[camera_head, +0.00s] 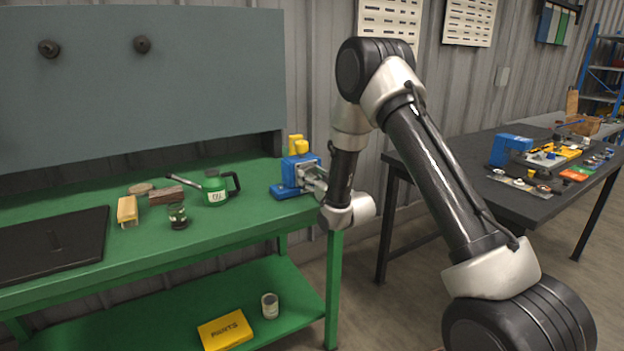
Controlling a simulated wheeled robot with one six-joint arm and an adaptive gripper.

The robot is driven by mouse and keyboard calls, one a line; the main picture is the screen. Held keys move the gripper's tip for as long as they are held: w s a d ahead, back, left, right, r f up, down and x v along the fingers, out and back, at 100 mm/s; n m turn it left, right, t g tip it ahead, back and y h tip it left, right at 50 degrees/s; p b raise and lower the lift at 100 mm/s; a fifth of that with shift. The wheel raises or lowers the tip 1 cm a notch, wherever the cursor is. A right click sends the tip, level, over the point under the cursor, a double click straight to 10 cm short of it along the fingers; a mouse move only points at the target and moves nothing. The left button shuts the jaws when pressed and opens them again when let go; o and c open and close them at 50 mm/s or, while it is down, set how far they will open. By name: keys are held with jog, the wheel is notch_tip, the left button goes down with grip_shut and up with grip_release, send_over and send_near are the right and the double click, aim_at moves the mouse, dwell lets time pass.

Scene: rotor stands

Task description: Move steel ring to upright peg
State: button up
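A flat black plate (30,258) lies on the left end of the green bench. A short dark upright peg (54,239) stands on it. Two dark round pieces, the left one (49,48) and the right one (141,44), stick out from the grey back panel. I cannot tell whether either carries a steel ring. No steel ring can be made out clearly anywhere. My arm bends down in front of the bench's right end, with its wrist near the blue vise. My gripper's fingers cannot be made out.
The green bench (255,225) holds a blue vise (294,178), a green can (215,190), a dark jar (177,217), a brush (127,211) and wood blocks. A yellow box (225,331) and a tin (270,306) sit on its shelf. A cluttered dark table (470,170) stands right.

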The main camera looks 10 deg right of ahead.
jog(key=shift+s+r, duration=0.1)
jog(key=v, duration=0.8)
dwell(0.7)
jog(key=shift+s+d, duration=0.1)
jog(key=shift+s, duration=0.05)
